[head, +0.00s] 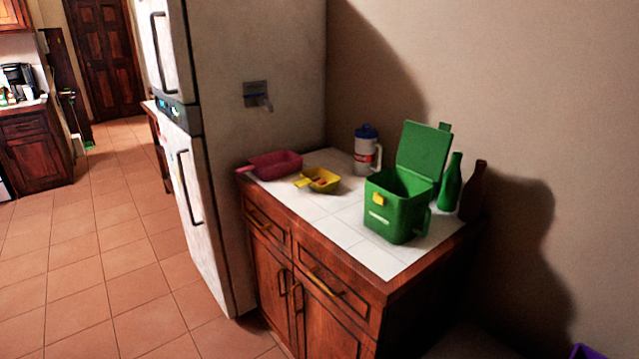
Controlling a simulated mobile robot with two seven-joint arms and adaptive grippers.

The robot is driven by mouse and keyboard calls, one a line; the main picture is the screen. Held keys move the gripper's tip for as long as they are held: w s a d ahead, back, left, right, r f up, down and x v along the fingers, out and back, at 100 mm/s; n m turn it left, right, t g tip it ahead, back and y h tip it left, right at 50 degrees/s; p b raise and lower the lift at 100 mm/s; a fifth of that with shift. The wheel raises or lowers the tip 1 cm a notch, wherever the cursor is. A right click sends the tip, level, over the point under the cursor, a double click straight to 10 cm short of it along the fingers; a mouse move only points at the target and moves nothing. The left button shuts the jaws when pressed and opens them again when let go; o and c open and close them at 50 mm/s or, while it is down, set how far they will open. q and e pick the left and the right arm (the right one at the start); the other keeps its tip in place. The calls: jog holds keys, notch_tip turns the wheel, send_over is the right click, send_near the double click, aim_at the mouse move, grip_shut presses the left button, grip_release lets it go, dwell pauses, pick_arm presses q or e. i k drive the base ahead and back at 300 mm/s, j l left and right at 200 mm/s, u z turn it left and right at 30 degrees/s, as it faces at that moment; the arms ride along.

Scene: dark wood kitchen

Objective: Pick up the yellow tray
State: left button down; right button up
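The yellow tray (329,186) is small, with a short handle pointing left. It lies on the white tiled top of the wooden counter, near the front edge, with something small and reddish-brown inside. It sits between a pink tray and a green bin. Neither of my grippers shows in the head view.
The pink tray (276,165) lies left of the yellow one, near the fridge (270,60). The open-lidded green bin (393,217) stands to the right, with a green bottle (451,184) and a dark bottle (472,192) behind. A blue-lidded jug (366,154) stands behind. The tiled floor (90,270) at left is clear.

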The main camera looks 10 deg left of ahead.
aim_at(333, 180)
jog(key=i+j, duration=0.25)
jog(key=j, duration=0.15)
jog(key=i+j, duration=0.2)
jog(key=j, duration=0.25)
jog(key=i+j, duration=0.25)
jog(key=j, duration=0.15)
jog(key=i+j, duration=0.25)
jog(key=j, duration=0.15)
jog(key=i+j, duration=0.2)
jog(key=j, duration=0.25)
jog(key=i+j+z, duration=0.15)
jog(key=j+z, duration=0.15)
jog(key=i+j+z, duration=0.25)
jog(key=j, duration=0.2)
jog(key=k, duration=0.1)
